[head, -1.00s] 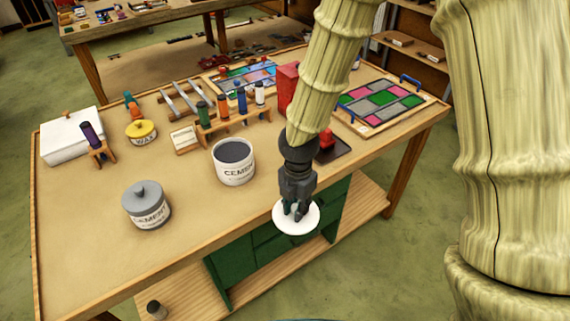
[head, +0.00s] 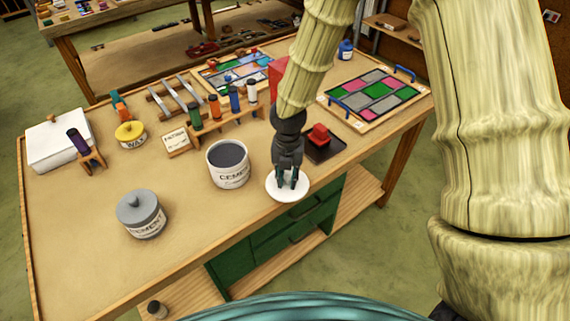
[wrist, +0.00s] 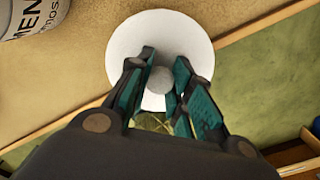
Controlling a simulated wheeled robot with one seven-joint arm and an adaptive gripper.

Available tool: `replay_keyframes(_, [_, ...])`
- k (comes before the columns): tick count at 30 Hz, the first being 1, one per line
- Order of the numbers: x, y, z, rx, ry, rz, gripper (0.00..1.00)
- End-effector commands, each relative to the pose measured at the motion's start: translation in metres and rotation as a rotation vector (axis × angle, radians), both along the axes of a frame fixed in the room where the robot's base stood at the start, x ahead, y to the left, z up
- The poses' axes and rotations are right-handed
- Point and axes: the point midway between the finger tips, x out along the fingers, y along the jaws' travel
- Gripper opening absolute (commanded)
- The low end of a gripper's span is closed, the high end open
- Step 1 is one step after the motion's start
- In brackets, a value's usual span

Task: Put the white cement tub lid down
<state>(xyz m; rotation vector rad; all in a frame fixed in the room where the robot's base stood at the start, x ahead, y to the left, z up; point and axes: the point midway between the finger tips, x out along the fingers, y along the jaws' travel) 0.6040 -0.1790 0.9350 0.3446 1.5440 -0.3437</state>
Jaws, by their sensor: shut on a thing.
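The white cement tub lid (head: 278,193) is a round disc with a knob in its middle. My gripper (head: 288,182) is shut on the knob from above. In the wrist view the lid (wrist: 128,38) shows between and beyond the fingers, with its grey knob (wrist: 160,80) between the fingertips (wrist: 163,88). The lid is over the front edge of the bench, right of the open white cement tub (head: 229,172). I cannot tell whether it touches the bench top. The open tub has grey cement in it, and its side also shows in the wrist view (wrist: 30,18).
A grey-lidded cement tub (head: 141,218) stands at the front left of the bench (head: 90,235). A rack of bottles (head: 222,123) stands behind the open tub. A black tray with a red block (head: 319,134) is behind my gripper. Bare bench lies between the two tubs.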

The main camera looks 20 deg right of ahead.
Motion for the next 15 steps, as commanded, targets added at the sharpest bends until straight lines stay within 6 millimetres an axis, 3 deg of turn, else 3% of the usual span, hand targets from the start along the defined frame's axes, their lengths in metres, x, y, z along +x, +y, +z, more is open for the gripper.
replay_keyframes(6, [0.043,-0.009,-0.001,0.002,-0.001,-0.001,0.0])
replay_keyframes(15, [0.067,-0.014,-0.007,0.0,0.0,0.002,0.0])
